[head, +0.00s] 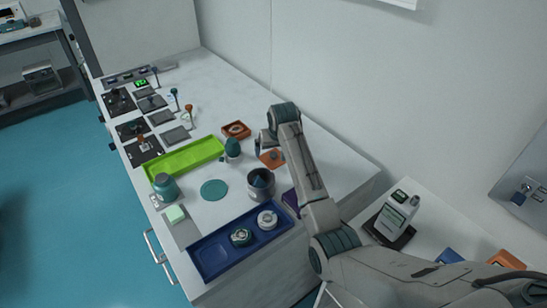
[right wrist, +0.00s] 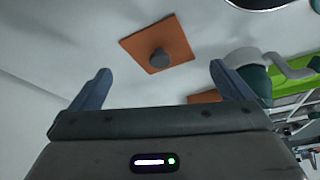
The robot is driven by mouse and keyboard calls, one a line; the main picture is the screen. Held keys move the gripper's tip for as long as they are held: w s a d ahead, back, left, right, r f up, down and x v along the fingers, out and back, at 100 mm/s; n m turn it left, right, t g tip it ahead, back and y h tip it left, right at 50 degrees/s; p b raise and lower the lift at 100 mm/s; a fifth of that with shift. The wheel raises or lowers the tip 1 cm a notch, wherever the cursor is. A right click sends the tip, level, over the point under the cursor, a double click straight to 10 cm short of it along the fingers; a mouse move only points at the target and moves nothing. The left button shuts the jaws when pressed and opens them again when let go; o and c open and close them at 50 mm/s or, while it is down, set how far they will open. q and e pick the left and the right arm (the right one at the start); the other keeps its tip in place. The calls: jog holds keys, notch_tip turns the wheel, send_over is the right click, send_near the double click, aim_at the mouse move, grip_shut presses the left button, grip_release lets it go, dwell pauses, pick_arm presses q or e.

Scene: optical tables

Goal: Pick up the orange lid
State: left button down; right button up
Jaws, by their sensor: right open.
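The orange lid (head: 277,155) is a flat square plate lying on the white table, partly hidden by my right arm in the head view. In the right wrist view the lid (right wrist: 135,43) shows with a dark grey knob at its middle. My right gripper (right wrist: 160,72) is open and empty, its two blue-grey fingers apart. The lid lies beyond the fingertips, with its knob between them in the picture; the fingers are not touching it. In the head view the right gripper (head: 260,148) is over the table beside the lid. My left gripper is not in view.
An orange square holder (head: 236,130) stands behind the lid. A dark green rounded object (head: 232,148), grey cup (head: 261,184), green tray (head: 205,150) and blue tray (head: 215,262) stand nearby. The wall is close on the right. The table's far right part is bare.

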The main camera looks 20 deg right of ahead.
aim_at(275, 155)
jog(key=p+x, duration=0.2)
jog(key=x, duration=0.2)
jog(key=shift+w+d+f, duration=0.15)
jog(key=shift+w+f, duration=0.05)
jog(key=shift+w, duration=0.1)
jog(key=shift+w+f, duration=0.2)
jog(key=shift+f, duration=0.3)
jog(key=shift+s, duration=0.1)
jog(key=c, duration=0.9)
